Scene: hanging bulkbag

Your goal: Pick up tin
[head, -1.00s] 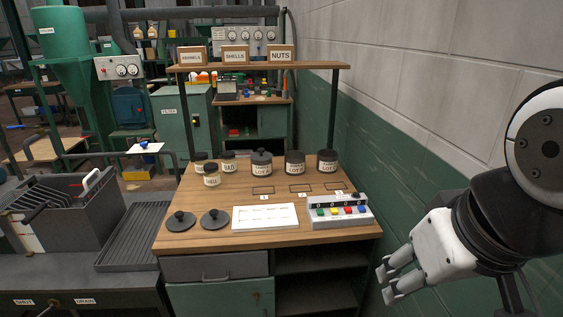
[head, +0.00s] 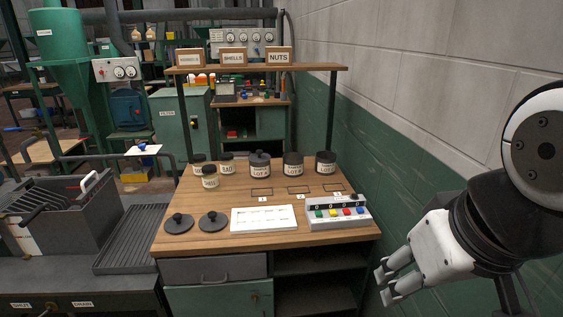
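Several labelled tins with dark lids stand upright on the wooden bench (head: 225,243). The larger ones form a row at the back: a middle tin with a knobbed lid (head: 260,165), a tin beside it (head: 293,165) and a right tin (head: 326,163). Smaller tins stand at the left: a front one (head: 210,178), one behind it (head: 227,163) and one at the far left (head: 199,163). My gripper (head: 381,287) is at the lower right, beyond the bench's right edge and away from all tins. Its fingers are apart with nothing between them.
Two loose dark lids (head: 179,222) (head: 213,221), a white tray (head: 264,219) and a button box (head: 337,212) lie at the bench front. A shelf (head: 255,69) with labelled boxes spans above the back. A wall (head: 420,80) rises at the right.

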